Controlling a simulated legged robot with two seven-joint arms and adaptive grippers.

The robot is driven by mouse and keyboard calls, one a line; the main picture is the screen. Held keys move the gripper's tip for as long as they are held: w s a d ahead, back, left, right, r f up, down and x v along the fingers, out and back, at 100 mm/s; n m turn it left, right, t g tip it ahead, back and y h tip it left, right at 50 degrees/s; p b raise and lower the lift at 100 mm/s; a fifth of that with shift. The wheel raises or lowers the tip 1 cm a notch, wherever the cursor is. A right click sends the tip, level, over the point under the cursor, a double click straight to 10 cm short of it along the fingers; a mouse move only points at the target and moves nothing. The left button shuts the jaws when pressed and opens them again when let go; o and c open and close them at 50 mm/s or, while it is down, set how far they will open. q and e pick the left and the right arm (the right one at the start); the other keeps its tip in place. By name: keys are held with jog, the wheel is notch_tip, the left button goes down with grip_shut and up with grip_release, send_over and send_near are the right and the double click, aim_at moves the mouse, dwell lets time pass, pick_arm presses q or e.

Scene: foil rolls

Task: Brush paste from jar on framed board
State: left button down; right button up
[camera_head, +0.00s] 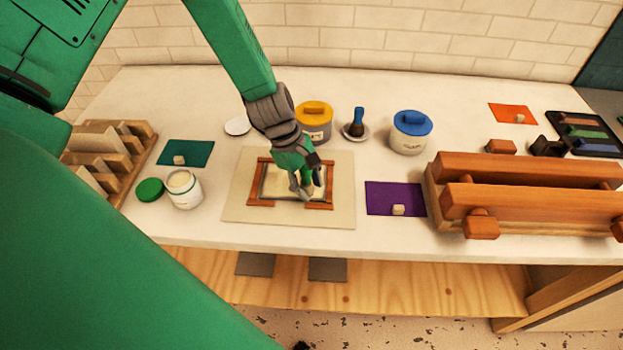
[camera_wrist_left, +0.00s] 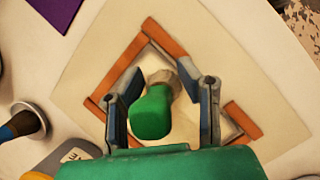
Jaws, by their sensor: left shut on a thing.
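The framed board (camera_head: 262,196) lies on a beige sheet (camera_head: 235,200), with brown wooden strips around a pale panel; its frame also shows in the wrist view (camera_wrist_left: 165,38). My left gripper (camera_head: 305,188) is over the framed board, pointing down. In the wrist view my left gripper (camera_wrist_left: 165,105) has its fingers on either side of a green-handled brush (camera_wrist_left: 150,115), with pale bristles toward the board. I cannot tell whether the bristles touch the panel. An open white jar (camera_head: 185,190) stands left of the sheet, its green lid (camera_head: 150,190) beside it. My right gripper is out of view.
Behind the board stand a yellow-lidded jar (camera_head: 314,118), a blue-handled brush in a dish (camera_head: 355,126) and a blue-lidded jar (camera_head: 410,133). A wooden rack (camera_head: 110,155) is at left, a large wooden press (camera_head: 530,195) at right. A purple mat (camera_head: 385,195) lies between board and press.

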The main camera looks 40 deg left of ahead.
pick_arm(q)
notch_tip(320, 180, up, 2)
jog(key=shift+r+p, duration=0.1)
jog(key=shift+p, duration=0.75)
jog(key=shift+r, duration=1.8)
jog(key=shift+r, duration=0.1)
jog(key=shift+w+r, duration=0.1)
jog(key=shift+r, duration=1.3)
jog(key=shift+a, duration=0.1)
